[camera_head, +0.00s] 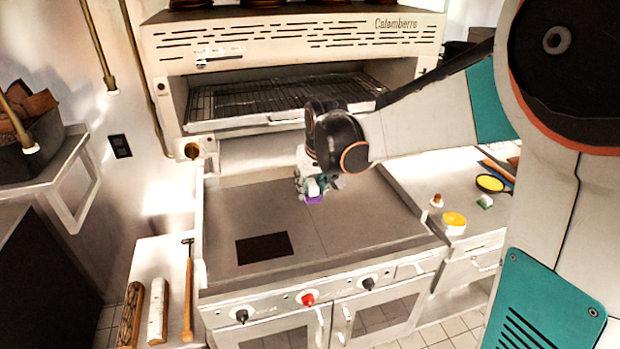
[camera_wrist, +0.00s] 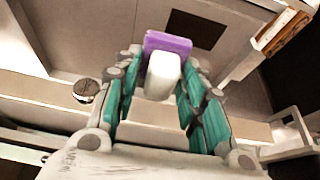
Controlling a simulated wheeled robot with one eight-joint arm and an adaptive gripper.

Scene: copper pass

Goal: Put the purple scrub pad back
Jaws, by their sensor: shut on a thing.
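The purple scrub pad (camera_wrist: 168,42) shows in the wrist view at the end of a white block-shaped handle (camera_wrist: 162,76). My gripper (camera_wrist: 160,88) is shut on the scrub pad, with its teal-lined fingers on both sides of the white part. In the head view the purple pad (camera_head: 314,199) shows just below my gripper (camera_head: 312,186), over the grey griddle top (camera_head: 350,225). I cannot tell whether the pad touches the griddle surface.
A dark rectangle (camera_head: 264,249) marks the griddle's left front. An oven with a wire rack (camera_head: 280,97) stands behind. The right counter holds a yellow-topped container (camera_head: 454,220), a small green-and-white block (camera_head: 485,201) and a round yellow item (camera_head: 490,183). Rolled items (camera_head: 158,310) and a hammer-like tool (camera_head: 188,290) lie left.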

